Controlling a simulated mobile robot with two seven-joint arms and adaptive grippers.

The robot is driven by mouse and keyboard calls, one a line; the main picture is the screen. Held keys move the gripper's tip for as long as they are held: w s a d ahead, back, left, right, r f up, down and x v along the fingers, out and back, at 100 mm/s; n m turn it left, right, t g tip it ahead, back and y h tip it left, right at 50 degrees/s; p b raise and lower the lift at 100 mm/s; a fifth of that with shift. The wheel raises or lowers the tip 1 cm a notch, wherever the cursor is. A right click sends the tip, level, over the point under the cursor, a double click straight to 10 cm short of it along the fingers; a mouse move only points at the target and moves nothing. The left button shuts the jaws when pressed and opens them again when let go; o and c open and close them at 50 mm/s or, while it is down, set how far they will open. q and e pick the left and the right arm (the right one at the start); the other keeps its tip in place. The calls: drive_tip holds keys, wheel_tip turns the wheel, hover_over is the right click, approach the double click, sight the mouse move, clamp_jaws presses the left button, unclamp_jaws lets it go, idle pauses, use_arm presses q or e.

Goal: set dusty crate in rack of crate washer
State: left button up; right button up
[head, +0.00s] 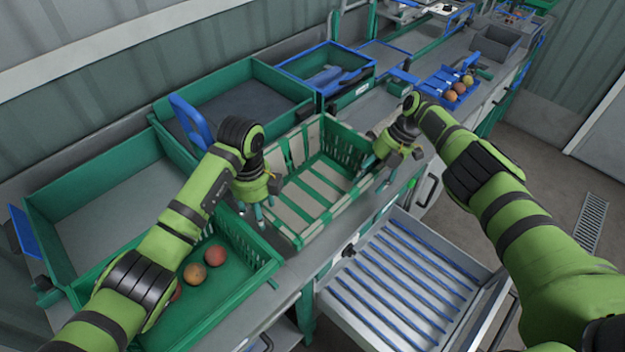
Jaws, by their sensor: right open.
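The dusty crate (303,197), green with pale dusty bands and slotted ends, sits upright on the bench in the middle of the head view. The rack (405,282) is a pulled-out grey drawer with blue bars, in front of the bench at lower right; it is empty. My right gripper (377,180) is open at the crate's right end, close to its rim. My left gripper (256,212) is at the crate's left end, fingers pointing down by the rim. Whether it is open or touches the crate is unclear.
Green bins and a blue-rimmed bin (326,73) stand behind. A blue tray with tomatoes (457,90) is at far right of the bench. Floor is clear at right.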

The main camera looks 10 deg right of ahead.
use_arm(q)
clamp_jaws()
use_arm(e)
clamp_jaws()
use_arm(q)
drive_tip(key=shift+r, duration=0.1)
